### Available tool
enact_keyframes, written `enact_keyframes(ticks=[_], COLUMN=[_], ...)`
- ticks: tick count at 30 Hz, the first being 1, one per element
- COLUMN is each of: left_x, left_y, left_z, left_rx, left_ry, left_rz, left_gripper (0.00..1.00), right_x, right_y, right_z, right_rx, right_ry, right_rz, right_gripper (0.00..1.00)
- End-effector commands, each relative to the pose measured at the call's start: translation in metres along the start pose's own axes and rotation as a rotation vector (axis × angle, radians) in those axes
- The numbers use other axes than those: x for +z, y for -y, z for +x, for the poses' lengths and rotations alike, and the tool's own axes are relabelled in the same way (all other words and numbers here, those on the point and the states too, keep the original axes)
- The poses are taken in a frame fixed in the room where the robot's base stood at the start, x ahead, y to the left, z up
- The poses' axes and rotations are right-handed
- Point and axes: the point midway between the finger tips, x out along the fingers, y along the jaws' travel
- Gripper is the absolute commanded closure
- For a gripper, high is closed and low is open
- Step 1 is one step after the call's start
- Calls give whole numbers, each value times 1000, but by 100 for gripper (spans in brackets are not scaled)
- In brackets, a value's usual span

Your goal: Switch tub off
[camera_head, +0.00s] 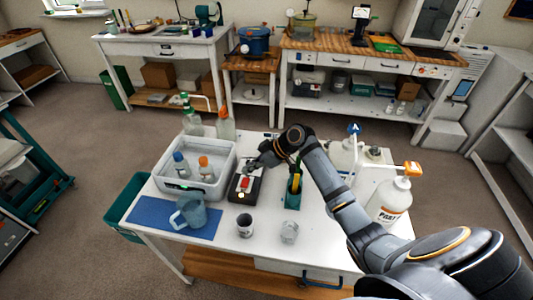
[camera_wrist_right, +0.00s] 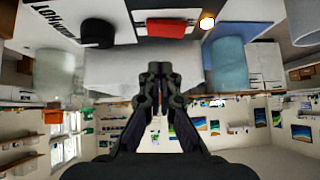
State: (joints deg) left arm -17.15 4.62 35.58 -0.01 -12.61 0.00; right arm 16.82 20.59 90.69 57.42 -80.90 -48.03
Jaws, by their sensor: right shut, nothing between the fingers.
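The white tub (camera_head: 222,160) stands on the left of the near table with two bottles in it, one blue-capped (camera_head: 181,164) and one orange-capped (camera_head: 206,169). A small green light shows on its front wall. Right of the tub is a dark control box (camera_head: 235,198) with a red switch (camera_head: 245,183) and a glowing yellowish lamp (camera_head: 240,195). The red switch (camera_wrist_right: 167,27) and lit lamp (camera_wrist_right: 207,22) also show in the right wrist view. My right gripper (camera_head: 257,164) is shut and empty by the box's far end, apart from the switch in the wrist view. My left gripper is out of view.
A blue pitcher (camera_head: 190,213) stands on a blue mat (camera_head: 148,210). A dark cup (camera_head: 245,225), a clear cup (camera_head: 289,232) and a green holder (camera_head: 293,190) stand near the box. A large white bottle (camera_head: 390,201) stands right of my arm.

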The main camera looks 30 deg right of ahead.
Motion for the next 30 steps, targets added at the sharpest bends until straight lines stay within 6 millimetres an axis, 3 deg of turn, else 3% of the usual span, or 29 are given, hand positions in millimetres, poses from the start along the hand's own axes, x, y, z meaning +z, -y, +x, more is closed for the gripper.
enact_keyframes(ticks=[6,12,18,30], left_x=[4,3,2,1], left_y=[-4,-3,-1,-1], left_z=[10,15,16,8], left_rx=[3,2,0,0], left_ry=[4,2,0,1], left_rz=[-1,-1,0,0], left_gripper=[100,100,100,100], right_x=[3,2,0,-5], right_y=[-4,-5,-4,-5], right_z=[-53,-88,-100,-100], right_rx=[5,4,0,4], right_ry=[6,4,1,21], right_rz=[-4,-3,-1,-8], right_gripper=[100,100,100,100])
